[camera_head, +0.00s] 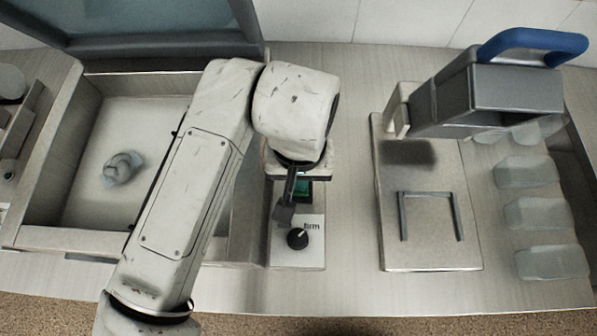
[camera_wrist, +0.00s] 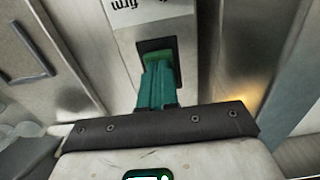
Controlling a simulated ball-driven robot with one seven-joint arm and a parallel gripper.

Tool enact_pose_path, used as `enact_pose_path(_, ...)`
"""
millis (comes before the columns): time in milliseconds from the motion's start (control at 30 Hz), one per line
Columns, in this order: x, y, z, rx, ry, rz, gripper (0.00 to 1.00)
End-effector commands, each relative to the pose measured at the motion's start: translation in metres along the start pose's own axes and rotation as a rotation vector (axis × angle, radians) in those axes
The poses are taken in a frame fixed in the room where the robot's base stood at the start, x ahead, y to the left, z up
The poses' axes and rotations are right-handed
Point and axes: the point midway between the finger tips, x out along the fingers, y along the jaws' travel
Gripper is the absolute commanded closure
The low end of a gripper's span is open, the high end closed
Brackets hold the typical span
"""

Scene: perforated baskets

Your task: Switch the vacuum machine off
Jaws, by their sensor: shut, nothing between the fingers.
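The vacuum machine's control panel (camera_head: 285,262) is a pale strip right of an open basin, with a black knob (camera_head: 298,238) and a label reading "firm" at its front. A green switch (camera_head: 304,188) sits in a dark recess behind the label. The switch also shows in the wrist view (camera_wrist: 156,56), partly hidden by my fingers. My gripper (camera_head: 285,213) is shut and empty, pointing down over the panel. In the wrist view its teal-looking fingers (camera_wrist: 158,88) are together and reach to the switch recess. I cannot tell whether they touch the switch.
The basin (camera_head: 88,240) holds a small pale crumpled item (camera_head: 122,168), with a raised glass lid (camera_head: 150,20) behind. At right stand a grey device with a blue handle (camera_head: 532,40), a metal plate (camera_head: 430,258) and several clear containers (camera_head: 540,215). Counter between panel and plate is clear.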

Motion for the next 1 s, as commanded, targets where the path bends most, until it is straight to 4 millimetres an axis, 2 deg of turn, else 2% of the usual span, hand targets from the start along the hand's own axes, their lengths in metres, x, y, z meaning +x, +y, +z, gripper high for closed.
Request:
enact_pose_path(400,0.002,0.0,0.0,0.0,0.0,0.0,1.0)
enact_pose_path(1000,-0.042,0.0,0.0,-0.001,0.001,0.0,1.0)
